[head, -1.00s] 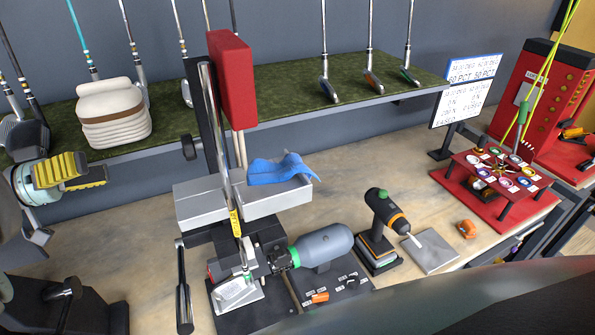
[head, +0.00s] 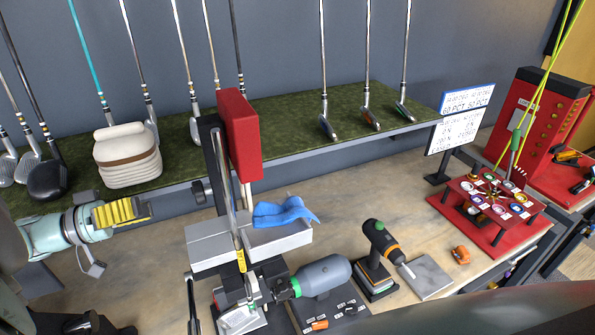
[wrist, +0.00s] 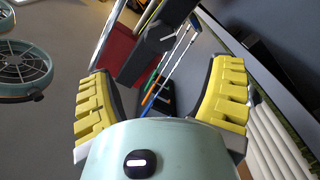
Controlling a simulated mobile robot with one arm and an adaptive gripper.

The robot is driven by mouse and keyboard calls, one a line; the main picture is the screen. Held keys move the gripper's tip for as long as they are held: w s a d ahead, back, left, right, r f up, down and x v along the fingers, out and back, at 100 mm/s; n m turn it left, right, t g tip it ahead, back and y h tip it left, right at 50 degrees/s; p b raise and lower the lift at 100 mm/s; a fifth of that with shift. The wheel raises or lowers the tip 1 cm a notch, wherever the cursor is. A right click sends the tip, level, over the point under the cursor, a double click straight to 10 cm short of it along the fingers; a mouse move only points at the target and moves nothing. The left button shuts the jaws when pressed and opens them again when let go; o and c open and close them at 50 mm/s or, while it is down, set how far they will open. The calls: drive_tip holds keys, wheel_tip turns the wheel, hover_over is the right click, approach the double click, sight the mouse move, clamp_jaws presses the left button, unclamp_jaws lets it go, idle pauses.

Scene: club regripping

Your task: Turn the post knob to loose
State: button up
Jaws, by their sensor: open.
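A dark upright post (head: 212,150) stands on the bench and carries a red pad (head: 240,135). A small black knob-like part (head: 198,192) sticks out from the post's left side. Whether it is the post knob I cannot tell for sure, and no loose or tight mark is readable. My gripper (head: 140,210) is left of the post, apart from it, with yellow finger pads. In the wrist view my gripper (wrist: 158,78) is open and empty. A dark block (wrist: 150,45) and the red pad (wrist: 118,52) lie beyond the fingers there.
A club shaft (head: 222,170) stands along the post. Grey trays (head: 208,246) with a blue cloth (head: 284,211) sit beside it. A white bag (head: 127,157) and several clubs are on the green shelf (head: 285,115) behind. A drill (head: 385,242) stands to the right.

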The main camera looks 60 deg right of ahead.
sight(199, 194)
drive_tip(key=p+x, duration=0.2)
drive_tip(key=x, duration=0.3)
drive_tip(key=p+x, duration=0.2)
drive_tip(key=x, duration=0.3)
drive_tip(key=shift+d+r, duration=0.1)
drive_tip(key=shift+r, duration=0.1)
drive_tip(key=shift+s+d+f, duration=0.2)
drive_tip(key=shift+d, duration=0.1)
drive_tip(key=c, duration=1.2)
drive_tip(key=shift+a, duration=0.1)
